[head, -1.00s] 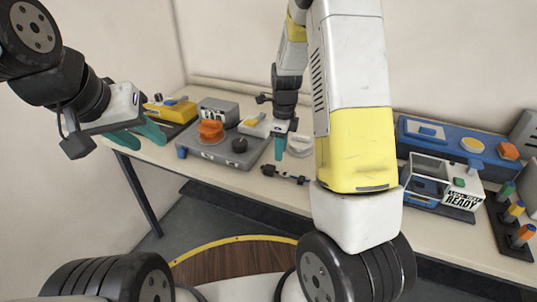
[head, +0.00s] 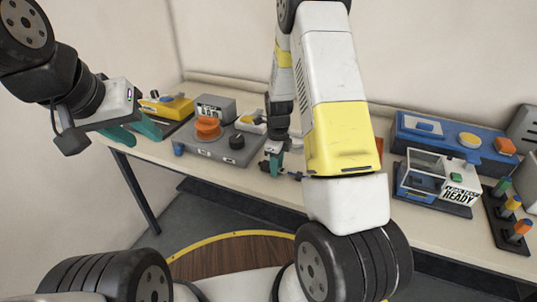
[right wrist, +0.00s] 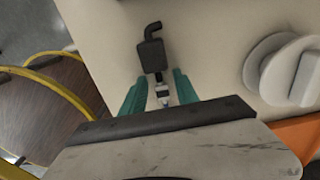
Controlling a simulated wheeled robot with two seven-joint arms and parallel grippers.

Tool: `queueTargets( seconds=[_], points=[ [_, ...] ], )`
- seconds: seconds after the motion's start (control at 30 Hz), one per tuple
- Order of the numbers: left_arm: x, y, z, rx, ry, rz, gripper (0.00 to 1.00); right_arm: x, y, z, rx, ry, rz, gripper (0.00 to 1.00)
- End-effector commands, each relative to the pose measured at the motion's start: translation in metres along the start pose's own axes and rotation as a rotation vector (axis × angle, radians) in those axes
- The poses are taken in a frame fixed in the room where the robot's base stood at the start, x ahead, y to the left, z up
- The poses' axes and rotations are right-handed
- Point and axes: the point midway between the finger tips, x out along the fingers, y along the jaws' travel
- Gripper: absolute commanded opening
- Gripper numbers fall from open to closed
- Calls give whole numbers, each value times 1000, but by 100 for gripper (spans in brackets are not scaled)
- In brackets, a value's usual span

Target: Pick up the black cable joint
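The black cable joint (right wrist: 152,54) lies on the table in the right wrist view. It has a bent black end at the top and a thinner metal-coloured part reaching down between my fingers. My right gripper (right wrist: 160,80) is open, with one teal finger on either side of that thinner part and a gap showing on both sides. In the head view my right gripper (head: 276,165) is low at the table's front edge and hides most of the joint. My left gripper (head: 138,136) is open and empty, above the table's left end.
A grey fixture with an orange knob (head: 208,128) stands left of my right gripper. A white round part (right wrist: 290,70) lies to the right in the right wrist view. A blue panel (head: 455,140), a tester box (head: 438,178) and several coloured pegs stand at the right.

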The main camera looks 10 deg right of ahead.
Motion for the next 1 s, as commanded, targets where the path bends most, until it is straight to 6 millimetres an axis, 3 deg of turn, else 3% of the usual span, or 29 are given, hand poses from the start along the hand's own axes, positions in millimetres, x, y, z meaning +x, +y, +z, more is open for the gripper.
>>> queueTargets(
  seconds=[0.07,0.23,0.73,1.0],
  points=[
    [0,0,0,0,0,0,36,0,0,0,0,0,0,32],
    [0,0,0,0,0,0,36,0,0,0,-1,0,0,0],
    [0,0,0,0,0,0,36,-4,0,0,-1,0,-1,0],
    [0,0,0,0,0,0,36,-32,-1,1,-2,-2,-4,0]
  ],
)
